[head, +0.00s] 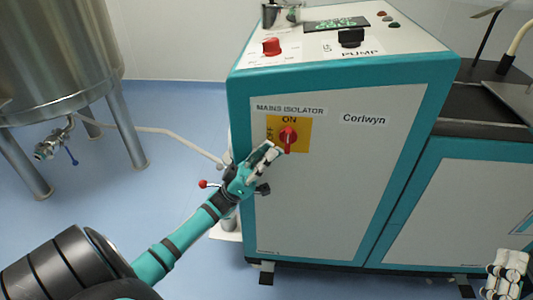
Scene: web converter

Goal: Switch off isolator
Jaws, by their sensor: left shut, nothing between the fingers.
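The mains isolator is a red rotary knob (288,136) on a yellow plate (302,146) on the front of the teal and white cabinet. The plate reads ON above the knob and OFF, turned sideways, to its left. The knob's grip stands about vertical, in line with ON. My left gripper (272,151) is shut and empty, just left of and slightly below the knob, its tips close to the grip. I cannot tell whether they touch. It hides the plate's lower left part. My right gripper (506,275) is at the lower right corner, away from the knob; its finger opening is unclear.
The cabinet (340,200) has a red knob (271,46) and a black pump switch (351,37) on top. Behind my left arm are a pipe and a red-balled valve lever (203,184). A steel tank (60,60) stands left. Blue floor (120,200) is open between them.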

